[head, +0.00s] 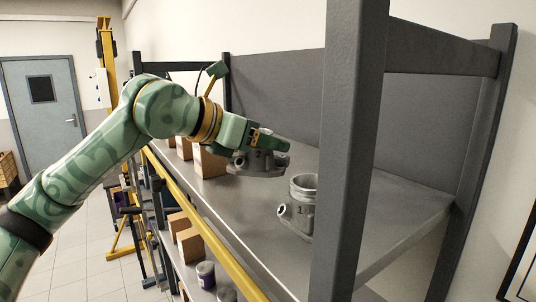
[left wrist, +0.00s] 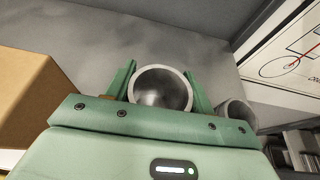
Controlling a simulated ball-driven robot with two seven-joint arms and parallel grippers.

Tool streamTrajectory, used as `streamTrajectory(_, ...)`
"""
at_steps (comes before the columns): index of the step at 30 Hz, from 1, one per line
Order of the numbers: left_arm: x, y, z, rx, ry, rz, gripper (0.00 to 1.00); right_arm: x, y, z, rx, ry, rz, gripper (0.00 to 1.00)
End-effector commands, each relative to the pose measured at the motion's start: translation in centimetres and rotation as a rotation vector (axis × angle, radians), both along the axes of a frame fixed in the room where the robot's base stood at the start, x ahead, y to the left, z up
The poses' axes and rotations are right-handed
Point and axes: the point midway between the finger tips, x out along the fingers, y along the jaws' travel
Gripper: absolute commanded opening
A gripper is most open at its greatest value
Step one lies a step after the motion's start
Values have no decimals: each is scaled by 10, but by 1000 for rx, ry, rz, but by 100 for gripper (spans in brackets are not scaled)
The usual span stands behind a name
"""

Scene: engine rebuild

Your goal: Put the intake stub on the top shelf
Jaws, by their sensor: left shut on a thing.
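A grey metal intake stub (head: 262,163) is held in my left gripper (head: 262,147) over the top shelf (head: 228,192). In the left wrist view the stub's round open end (left wrist: 160,88) sits between the two green fingers (left wrist: 160,92), which are shut on it. The stub looks upright; I cannot tell whether its base touches the shelf. A second grey stub (head: 302,208), marked 1, stands upright on the shelf, nearer and to the right. A grey cylinder (left wrist: 237,112) also shows right of the fingers in the left wrist view. My right gripper is not in view.
Cardboard boxes (head: 208,162) stand on the shelf left of the held stub. A dark post (head: 348,150) rises at the near right, and a yellow rail (head: 215,235) runs along the front edge. The shelf is bare right of the second stub. More boxes and cans (head: 206,274) stand below.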

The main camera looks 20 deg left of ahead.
Motion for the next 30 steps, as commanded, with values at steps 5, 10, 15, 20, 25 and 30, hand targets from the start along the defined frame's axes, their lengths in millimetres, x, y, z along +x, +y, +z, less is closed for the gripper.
streamTrajectory(5,12,-5,-14,-1,1,-1,21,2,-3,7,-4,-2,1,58)
streamTrajectory(10,11,-3,-38,1,1,1,21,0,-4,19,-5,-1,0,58)
streamTrajectory(15,11,-4,-44,-1,-4,0,21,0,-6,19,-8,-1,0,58)
streamTrajectory(20,11,-4,-44,-1,-4,0,21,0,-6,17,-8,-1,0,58)
streamTrajectory(25,11,-4,-47,-1,-2,0,70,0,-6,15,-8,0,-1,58)
streamTrajectory(30,11,-4,-47,-1,-2,0,75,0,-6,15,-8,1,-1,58)
